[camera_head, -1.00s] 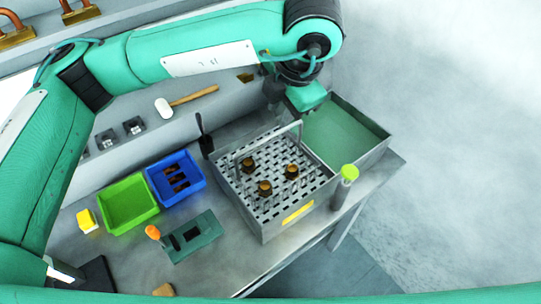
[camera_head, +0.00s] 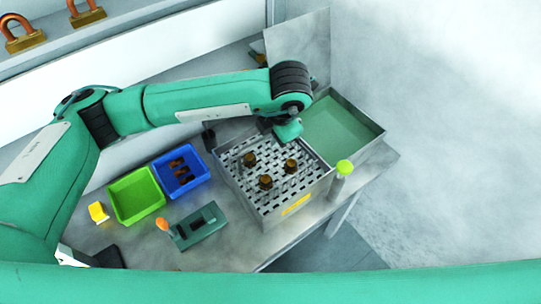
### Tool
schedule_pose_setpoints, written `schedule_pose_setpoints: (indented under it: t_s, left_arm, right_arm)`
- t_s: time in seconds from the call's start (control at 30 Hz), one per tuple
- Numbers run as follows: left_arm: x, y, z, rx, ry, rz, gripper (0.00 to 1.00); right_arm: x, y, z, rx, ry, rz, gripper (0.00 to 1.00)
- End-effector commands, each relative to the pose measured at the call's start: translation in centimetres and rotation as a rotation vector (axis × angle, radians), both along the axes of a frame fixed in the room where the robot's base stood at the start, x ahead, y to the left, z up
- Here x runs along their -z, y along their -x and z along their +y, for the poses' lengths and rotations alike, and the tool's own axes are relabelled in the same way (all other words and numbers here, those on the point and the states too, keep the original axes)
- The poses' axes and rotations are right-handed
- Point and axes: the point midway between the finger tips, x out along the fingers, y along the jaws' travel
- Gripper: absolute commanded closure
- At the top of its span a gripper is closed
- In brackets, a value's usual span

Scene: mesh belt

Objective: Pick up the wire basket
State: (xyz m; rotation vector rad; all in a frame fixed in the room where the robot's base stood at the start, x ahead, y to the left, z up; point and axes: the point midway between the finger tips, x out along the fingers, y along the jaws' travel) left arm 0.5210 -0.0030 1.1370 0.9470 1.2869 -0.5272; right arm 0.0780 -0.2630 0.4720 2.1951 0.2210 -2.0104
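The wire basket (camera_head: 246,188) is a grey metal basket with a slotted floor, sitting at the right part of the bench. Several brown, brass-like parts (camera_head: 265,182) stand in it. My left gripper (camera_head: 285,133) points down at the basket's back right edge, with the arm reaching over from the left. Its fingers are too small and hidden to tell whether they are open or hold anything. The basket's upright handle cannot be made out now. My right gripper is not in view.
A tank with green liquid (camera_head: 337,128) adjoins the basket at the right. A green-capped bottle (camera_head: 341,180) stands at its front. Left are a blue bin (camera_head: 195,190), a green bin (camera_head: 135,197) and a dark green fixture (camera_head: 203,232).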

Motion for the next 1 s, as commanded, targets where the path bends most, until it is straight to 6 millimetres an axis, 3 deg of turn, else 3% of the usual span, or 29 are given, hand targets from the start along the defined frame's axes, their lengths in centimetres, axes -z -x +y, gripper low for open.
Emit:
schedule_pose_setpoints:
  t_s: [0.37,0.5,1.0]
  left_arm:
    - [1.17,-0.25,0.18,0.002,0.000,0.000,0.73]
    - [1.16,-0.25,0.17,0.001,0.001,0.000,1.00]
    - [0.91,-0.28,0.14,0.002,0.001,-0.002,1.00]
  right_arm:
    - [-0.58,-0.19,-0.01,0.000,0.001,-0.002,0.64]
    - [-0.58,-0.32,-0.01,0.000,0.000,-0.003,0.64]
    - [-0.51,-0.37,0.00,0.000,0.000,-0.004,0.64]
